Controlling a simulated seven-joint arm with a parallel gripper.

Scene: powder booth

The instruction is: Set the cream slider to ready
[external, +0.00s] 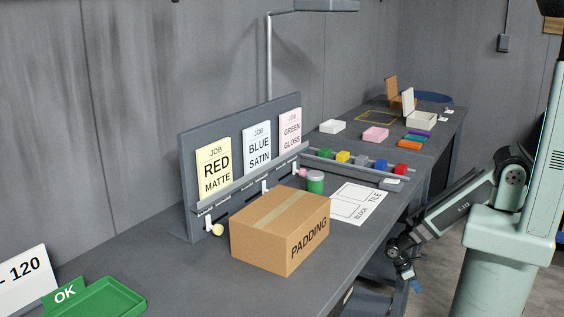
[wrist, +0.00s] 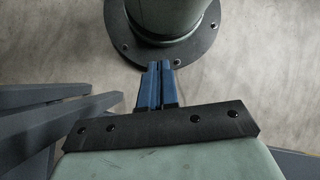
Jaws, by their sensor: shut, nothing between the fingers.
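The cream slider knob (external: 217,230) sits low at the near left end of the grey job board (external: 187,160), left of the cardboard box. White tabs show along the board's slotted lower rail; their markings are too small to read. A pink knob (external: 303,172) shows farther along the same rail. My gripper (external: 407,273) hangs low beside the bench's right edge, well away from the cream knob. In the wrist view, my gripper's blue fingers (wrist: 158,66) are together and empty, above the floor. The slider is not in the wrist view.
The PADDING box (external: 262,236) stands in front of the board, right of the cream knob. A green OK tray (external: 105,298) is at the near left. Bench between tray and box is clear.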

